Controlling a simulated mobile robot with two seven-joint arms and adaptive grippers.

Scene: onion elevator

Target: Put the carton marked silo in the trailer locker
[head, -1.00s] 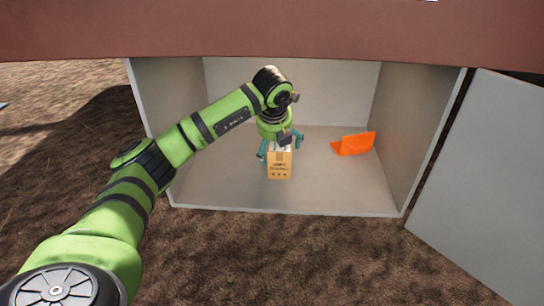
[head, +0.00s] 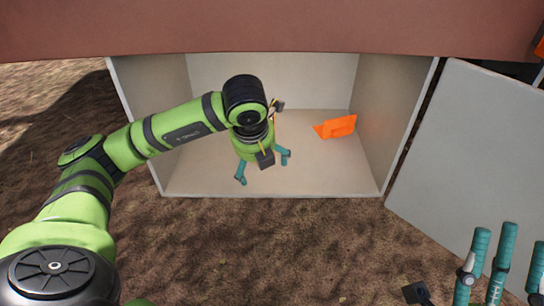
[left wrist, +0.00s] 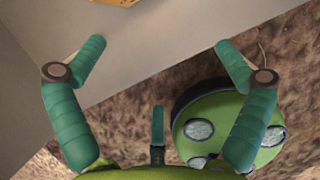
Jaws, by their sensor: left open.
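The trailer locker (head: 175,105) is an open grey box under the reddish-brown trailer body. My left gripper (head: 263,176) is open and empty inside the locker, near its front edge. The carton is hidden behind my left arm and gripper in the head view. Its tan edge (left wrist: 117,2) shows at the top of the left wrist view, on the grey locker floor, apart from the open fingers (left wrist: 160,62). Its marking cannot be read here. My right gripper (head: 505,250) is at the lower right, with its fingers spread and nothing between them.
An orange wedge-like object (head: 335,127) lies on the locker floor toward the back right. The grey locker door (head: 460,150) stands open at the right. Brown soil (head: 270,250) in front of the locker is clear.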

